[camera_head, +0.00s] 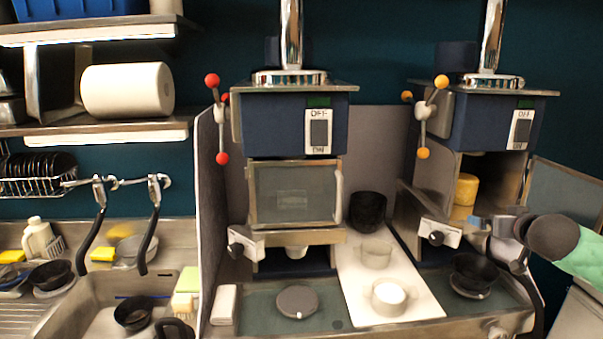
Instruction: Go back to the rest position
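A mint-green and dark grey shape comes in from the right edge, which looks like my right arm. At its left end, grey-blue and black parts that look like my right gripper (499,229) are in front of the right machine (497,118). Whether its fingers are open or shut cannot be told, and I see nothing clearly held. A black bowl (474,268) is just below it; whether they touch cannot be told. My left gripper is not in view.
The left machine (292,122) has a closed glass door. A white board (352,266) between the machines holds a clear cup and a cup with white contents (388,292). A grey disc (297,301) lies in front. The sink (104,291) and shelves (82,129) are at left.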

